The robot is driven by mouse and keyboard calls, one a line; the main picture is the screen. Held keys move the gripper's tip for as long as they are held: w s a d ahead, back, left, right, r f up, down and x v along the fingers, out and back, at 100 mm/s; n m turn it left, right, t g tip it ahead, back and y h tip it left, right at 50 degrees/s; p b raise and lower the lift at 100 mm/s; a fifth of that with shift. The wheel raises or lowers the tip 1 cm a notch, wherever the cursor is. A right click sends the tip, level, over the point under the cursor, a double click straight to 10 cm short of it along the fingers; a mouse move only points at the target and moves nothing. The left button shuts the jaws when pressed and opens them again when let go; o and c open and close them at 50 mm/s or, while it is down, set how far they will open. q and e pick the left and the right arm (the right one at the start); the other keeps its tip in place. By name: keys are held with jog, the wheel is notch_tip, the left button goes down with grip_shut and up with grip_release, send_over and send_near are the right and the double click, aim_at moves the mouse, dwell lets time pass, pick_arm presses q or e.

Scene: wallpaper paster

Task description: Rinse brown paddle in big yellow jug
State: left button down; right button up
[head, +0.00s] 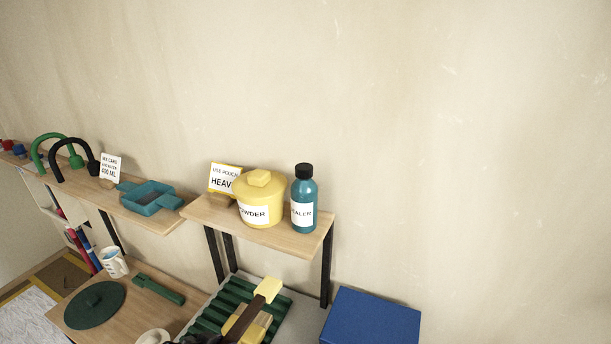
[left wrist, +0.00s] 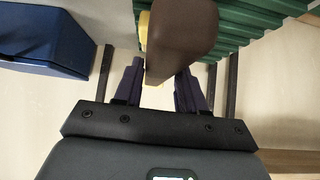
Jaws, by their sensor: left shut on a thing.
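My left gripper (left wrist: 156,82) is shut on the brown paddle (left wrist: 182,38), whose broad brown part shows between and beyond the two dark fingers in the left wrist view. A bit of yellow shows behind it. In the head view a brown bar (head: 245,320), which looks like the paddle, slants up over the green ribbed rack (head: 206,326), with a pale yellow block (head: 268,289) at its upper end. A second yellow piece (head: 258,331) lies behind the bar. I cannot make out a big yellow jug. My right gripper is not in view.
A yellow pot labelled POWDER (head: 262,192) and a teal bottle (head: 304,205) stand on the raised shelf (head: 270,236). A blue box (head: 370,318) is right of the rack. A green round lid (head: 95,305) and a mug (head: 114,263) are at left.

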pick_arm(q)
jog(key=s+d+r+n, duration=0.1)
jog(key=s+d+r, duration=0.1)
jog(key=d, duration=0.2)
jog(key=s+r+n+y+p, duration=0.1)
jog(key=s+r+p, duration=0.4)
jog(key=r+p, duration=0.5)
jog(key=s+r+n+y+p, duration=0.2)
jog(key=s+r+p, duration=0.3)
jog(key=r+p, duration=0.6)
jog(key=shift+a+t, duration=0.3)
jog(key=shift+a, duration=0.15)
jog(key=shift+r+n+g, duration=0.1)
jog(key=shift+n+g, duration=0.2)
jog(key=shift+g, duration=0.1)
